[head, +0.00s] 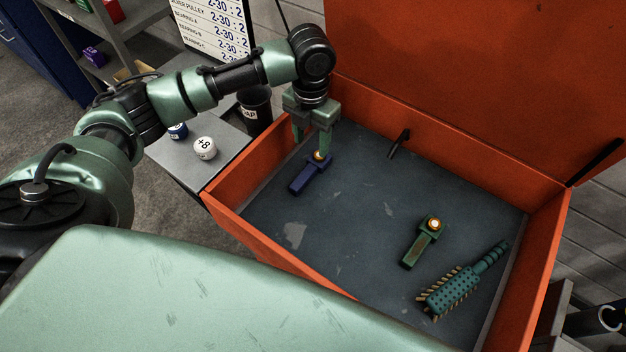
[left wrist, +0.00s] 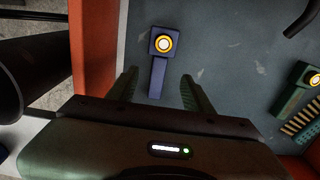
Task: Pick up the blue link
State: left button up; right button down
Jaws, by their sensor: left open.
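The blue link (head: 310,177) lies on the dark floor of the orange box, near its left wall. It is a short blue bar with a square head and a glowing orange-white ring. My left gripper (head: 311,150) is above it, fingers pointing down, and hides part of the head in the head view. In the left wrist view the link (left wrist: 157,78) shows with its head beyond the fingertips and its bar reaching back between them. The left gripper (left wrist: 160,85) is open and empty in that view. Whether the fingers are level with the bar is unclear. My right gripper is not in view.
The orange box (head: 236,221) has its lid raised at the back. A green link (head: 418,248) and a teal brush-like tool (head: 453,293) lie to the right inside. A dark handle (head: 399,143) is by the back wall. The middle floor is clear.

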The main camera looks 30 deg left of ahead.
aim_at(311, 167)
pick_arm(q)
jog(key=shift+f, duration=1.1)
notch_tip(311, 167, down, 6)
jog(key=shift+s+f+p, duration=0.1)
jog(key=shift+p, duration=0.3)
jog(key=shift+f, duration=0.45)
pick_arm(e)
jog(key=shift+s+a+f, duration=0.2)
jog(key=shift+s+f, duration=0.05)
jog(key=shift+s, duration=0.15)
pick_arm(q)
grip_shut()
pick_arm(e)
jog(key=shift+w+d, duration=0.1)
